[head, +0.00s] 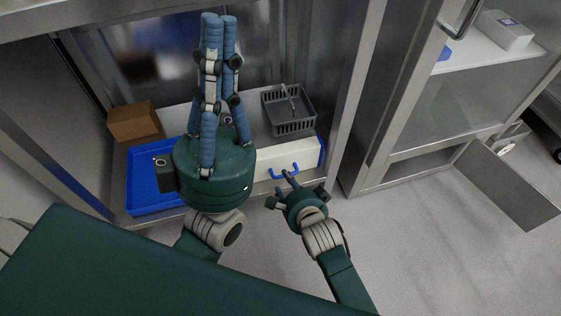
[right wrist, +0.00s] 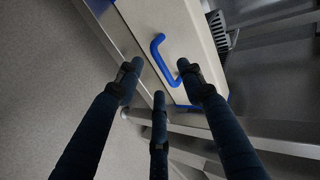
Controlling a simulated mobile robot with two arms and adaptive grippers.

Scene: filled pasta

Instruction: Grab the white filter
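The white filter (head: 272,163) is a long white box with blue ends, lying on the shelf in the head view. A blue handle (head: 283,173) stands out from its front face. The right wrist view shows the white face (right wrist: 165,20) and the blue handle (right wrist: 156,50). My right gripper (head: 288,180) is just in front of the handle.
A blue tray (head: 148,205) lies left of the filter, partly behind my left gripper. A brown box (head: 134,123) and a grey basket (head: 290,110) stand further back on the shelf. Metal cabinet posts (head: 352,110) flank the shelf. Open floor (head: 440,240) lies to the right.

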